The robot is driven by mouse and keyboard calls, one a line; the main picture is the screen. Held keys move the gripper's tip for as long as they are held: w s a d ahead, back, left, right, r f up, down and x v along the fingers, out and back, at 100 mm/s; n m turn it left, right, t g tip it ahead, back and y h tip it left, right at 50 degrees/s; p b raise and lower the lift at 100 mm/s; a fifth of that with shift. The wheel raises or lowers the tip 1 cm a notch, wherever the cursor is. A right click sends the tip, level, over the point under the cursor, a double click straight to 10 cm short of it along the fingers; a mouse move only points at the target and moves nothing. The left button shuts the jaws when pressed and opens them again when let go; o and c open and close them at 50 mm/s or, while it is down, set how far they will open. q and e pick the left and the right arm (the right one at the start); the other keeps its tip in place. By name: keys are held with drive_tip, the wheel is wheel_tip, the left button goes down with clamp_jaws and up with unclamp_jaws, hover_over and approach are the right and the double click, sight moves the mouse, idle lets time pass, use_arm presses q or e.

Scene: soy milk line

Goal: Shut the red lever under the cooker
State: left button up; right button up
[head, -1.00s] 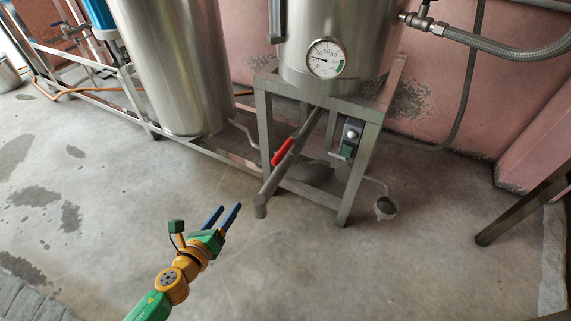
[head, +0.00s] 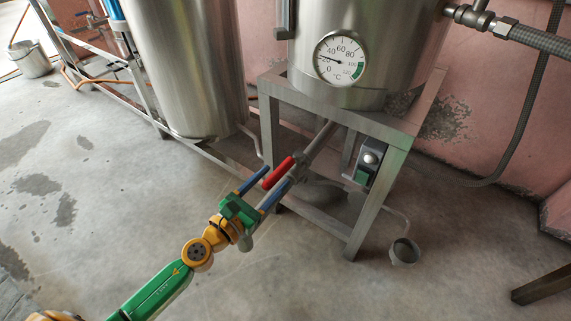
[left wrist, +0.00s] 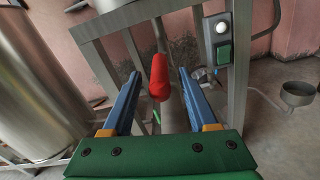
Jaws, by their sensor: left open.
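The red lever (head: 278,172) sits on the grey outlet pipe (head: 318,142) under the steel cooker (head: 360,40). In the head view it lies along the pipe, slanting down to the left. My left gripper (head: 264,190) is open, its blue fingers pointing at the lever, and it hides part of the pipe's lower end. My right gripper is not in view.
The cooker stands on a grey metal frame (head: 357,235) whose legs flank the pipe. A switch box (head: 368,162) hangs on the frame's right side. A small cup-like drain (head: 404,251) is on the floor at right. A tall steel tank (head: 188,70) stands at left.

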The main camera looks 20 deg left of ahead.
sight(282, 170)
use_arm(q)
drive_tip(key=x, duration=0.4)
drive_tip(key=shift+w, duration=0.2)
drive_tip(key=shift+c, duration=0.2)
clamp_jaws()
idle(1.0)
